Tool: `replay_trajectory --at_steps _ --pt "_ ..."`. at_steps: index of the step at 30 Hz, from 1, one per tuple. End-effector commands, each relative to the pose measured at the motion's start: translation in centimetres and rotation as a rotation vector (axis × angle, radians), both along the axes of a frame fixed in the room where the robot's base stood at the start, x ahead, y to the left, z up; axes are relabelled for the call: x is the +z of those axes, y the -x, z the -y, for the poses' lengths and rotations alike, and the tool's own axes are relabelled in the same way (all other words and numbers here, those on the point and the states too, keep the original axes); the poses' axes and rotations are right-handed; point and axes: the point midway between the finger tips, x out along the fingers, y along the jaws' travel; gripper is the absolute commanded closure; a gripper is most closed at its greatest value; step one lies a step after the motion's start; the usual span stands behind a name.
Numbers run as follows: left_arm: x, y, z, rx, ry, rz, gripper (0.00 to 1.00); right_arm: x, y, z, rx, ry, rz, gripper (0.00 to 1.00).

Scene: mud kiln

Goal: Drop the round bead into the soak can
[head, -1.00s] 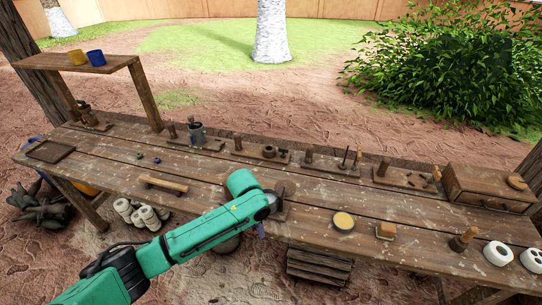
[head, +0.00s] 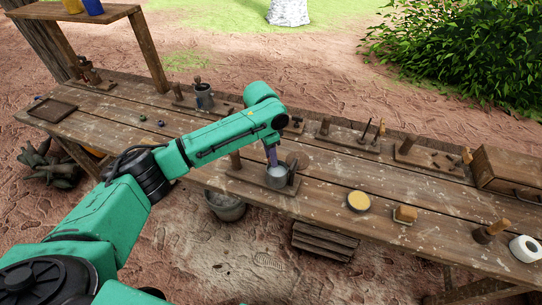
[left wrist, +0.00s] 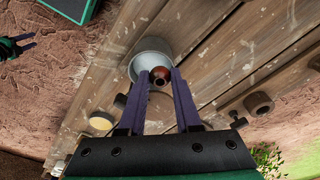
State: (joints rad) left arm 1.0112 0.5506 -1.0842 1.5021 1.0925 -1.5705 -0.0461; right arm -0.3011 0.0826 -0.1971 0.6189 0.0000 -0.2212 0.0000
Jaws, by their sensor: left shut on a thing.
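A small red-brown round bead (left wrist: 160,76) with a dark hole is pinched between the purple fingertips of my left gripper (left wrist: 162,80) in the left wrist view. Behind it is the round grey soak can (left wrist: 148,47), its mouth partly hidden by the bead and fingers. In the head view the can (head: 277,180) stands on a wooden board near the table's front edge. My left gripper (head: 271,156) points down just over the can there, and the bead is not distinguishable. My right gripper (left wrist: 25,42) shows small at the left edge of the left wrist view, prongs apart.
A wooden peg (head: 235,160) stands left of the can on the same board. Another grey can (head: 205,97) stands farther back. A yellow round pad (head: 358,201) and a tan block (head: 405,214) lie to the right. A bucket (head: 225,206) is below the table's front edge.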

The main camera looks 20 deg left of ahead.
Motion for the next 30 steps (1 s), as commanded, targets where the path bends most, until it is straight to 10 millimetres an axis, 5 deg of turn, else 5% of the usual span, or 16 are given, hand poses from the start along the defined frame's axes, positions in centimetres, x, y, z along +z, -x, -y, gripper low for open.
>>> replay_trajectory --at_steps 5,6,9,20,30 --pt "0.2 0.0 0.0 0.0 0.0 0.001 1.0 0.2 -0.3 -0.1 0.001 -0.001 0.005 0.54" --pt "0.2 0.0 0.0 0.0 0.0 0.0 0.6 0.2 -0.3 -0.1 0.001 -0.001 0.006 0.54" --pt "0.2 0.0 0.0 0.001 0.0 0.0 0.33 0.2 -0.3 -0.1 0.002 -0.002 0.006 0.54" --pt "0.7 0.0 -0.1 0.001 0.002 0.003 0.33 0.0 -0.2 -0.4 0.003 -0.006 0.005 0.54" --pt "9.4 0.6 -0.9 0.0 0.002 0.006 0.33 -1.4 -0.2 -0.4 0.003 -0.007 0.004 0.54"
